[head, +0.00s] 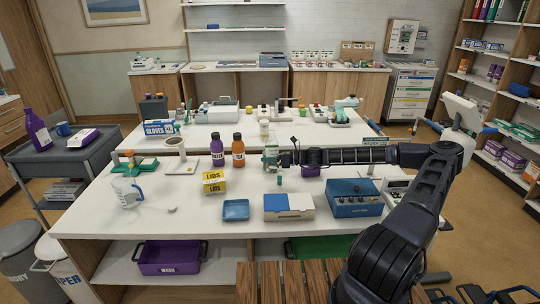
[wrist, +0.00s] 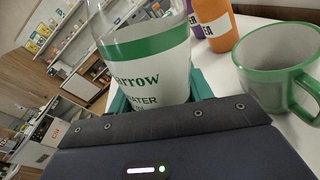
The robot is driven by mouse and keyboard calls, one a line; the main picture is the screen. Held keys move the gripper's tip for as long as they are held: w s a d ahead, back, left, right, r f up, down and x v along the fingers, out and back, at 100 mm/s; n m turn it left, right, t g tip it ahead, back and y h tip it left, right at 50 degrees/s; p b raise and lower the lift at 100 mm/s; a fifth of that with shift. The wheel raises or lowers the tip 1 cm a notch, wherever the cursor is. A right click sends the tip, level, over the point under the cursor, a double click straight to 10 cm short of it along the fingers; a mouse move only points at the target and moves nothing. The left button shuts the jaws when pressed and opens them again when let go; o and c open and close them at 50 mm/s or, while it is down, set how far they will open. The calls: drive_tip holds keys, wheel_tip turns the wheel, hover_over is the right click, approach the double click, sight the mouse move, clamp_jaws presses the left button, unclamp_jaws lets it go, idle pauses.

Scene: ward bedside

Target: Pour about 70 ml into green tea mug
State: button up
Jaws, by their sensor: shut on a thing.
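My gripper (head: 272,158) is shut on a clear bottle (head: 269,150) with a green and white label, held above the white table. In the wrist view the bottle (wrist: 150,60) stands between the teal finger pads, its label reading "arrow" and "WATER". Its top is out of that frame, and its liquid level is unclear. The green tea mug (wrist: 280,65), with a green rim and handle and a pale inside, is right of the bottle and apart from it in the wrist view. I cannot pick the mug out surely in the head view.
An orange bottle (head: 238,150) and a purple bottle (head: 217,151) stand left of my gripper. Yellow "LIDS" boxes (head: 214,182), a blue tray (head: 236,210), a blue device (head: 354,198) and a clear jug (head: 128,192) are on the table (head: 190,222). Its front left is mostly bare.

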drive_tip(key=shift+w+f+n+t+y, duration=0.15)
drive_tip(key=shift+w+n+y, duration=0.25)
drive_tip(key=shift+n, duration=0.75)
drive_tip(key=shift+w+r+n+t+y, duration=0.15)
drive_tip(key=shift+w+n, duration=0.3)
drive_tip(key=shift+n, duration=0.7)
drive_tip(key=shift+f, duration=0.1)
idle(0.4)
